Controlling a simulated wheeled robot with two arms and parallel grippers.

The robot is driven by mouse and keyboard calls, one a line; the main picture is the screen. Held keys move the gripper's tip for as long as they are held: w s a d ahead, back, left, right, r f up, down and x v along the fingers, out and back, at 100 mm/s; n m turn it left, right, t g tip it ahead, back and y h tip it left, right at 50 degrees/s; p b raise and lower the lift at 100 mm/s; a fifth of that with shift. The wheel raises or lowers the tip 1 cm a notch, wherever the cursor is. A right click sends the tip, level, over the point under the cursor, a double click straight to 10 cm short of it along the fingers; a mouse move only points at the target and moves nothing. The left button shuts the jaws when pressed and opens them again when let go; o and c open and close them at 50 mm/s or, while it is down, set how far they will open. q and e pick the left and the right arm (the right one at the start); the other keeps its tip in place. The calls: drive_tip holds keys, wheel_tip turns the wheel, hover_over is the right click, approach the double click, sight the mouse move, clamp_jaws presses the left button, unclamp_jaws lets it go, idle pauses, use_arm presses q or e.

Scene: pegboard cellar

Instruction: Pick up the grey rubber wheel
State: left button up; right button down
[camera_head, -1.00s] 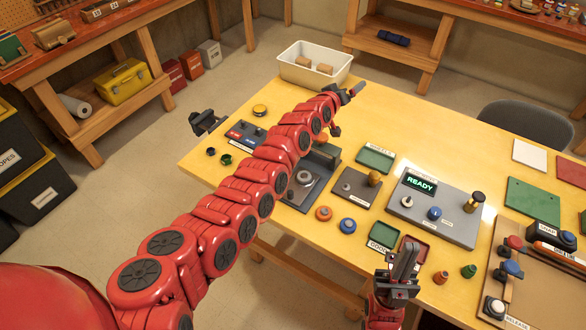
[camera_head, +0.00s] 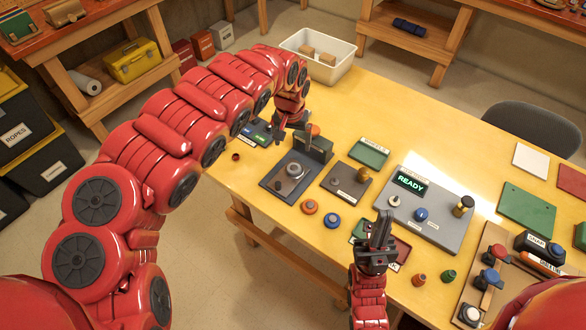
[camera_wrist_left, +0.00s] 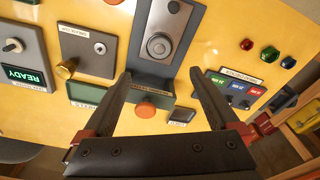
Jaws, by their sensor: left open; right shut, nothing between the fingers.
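A grey round piece that looks like the rubber wheel (camera_head: 294,171) lies on a dark grey plate (camera_head: 273,184) near the table's front left part. It also shows in the left wrist view (camera_wrist_left: 159,46), beyond and between my fingertips. My left gripper (camera_head: 285,136) hangs above the table behind this plate, apart from the wheel. In the left wrist view its two fingers (camera_wrist_left: 160,73) are spread and hold nothing. My right gripper (camera_head: 380,225) is shut and empty, near the table's front edge, over the small green and red trays.
A dark upright block with an orange-red knob (camera_wrist_left: 145,110) stands beside the wheel. A READY console (camera_head: 430,232) stands to the right. A white bin (camera_head: 340,68) stands at the back, with clear yellow table in front.

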sight(294, 167)
use_arm(q)
drive_tip(key=f, duration=0.2)
drive_tip(key=f+b, duration=0.1)
drive_tip(key=f, duration=0.3)
drive_tip(key=shift+w+d+f, duration=0.1)
drive_tip(key=shift+w+d, duration=0.1)
drive_tip(key=shift+w, duration=0.1)
drive_tip(key=shift+w+f, duration=0.15)
drive_tip(key=shift+f, duration=0.7)
drive_tip(key=shift+w+d+f+p, duration=0.1)
drive_tip(key=shift+f+p, duration=0.45)
wheel_tip(294, 167, down, 3)
drive_tip(key=shift+w+r+p, duration=0.15)
drive_tip(key=shift+r+p, duration=0.05)
drive_tip(key=shift+p, duration=0.1)
drive_tip(key=shift+f, duration=0.4)
drive_tip(key=shift+w+f, duration=0.15)
drive_tip(key=shift+f, duration=0.2)
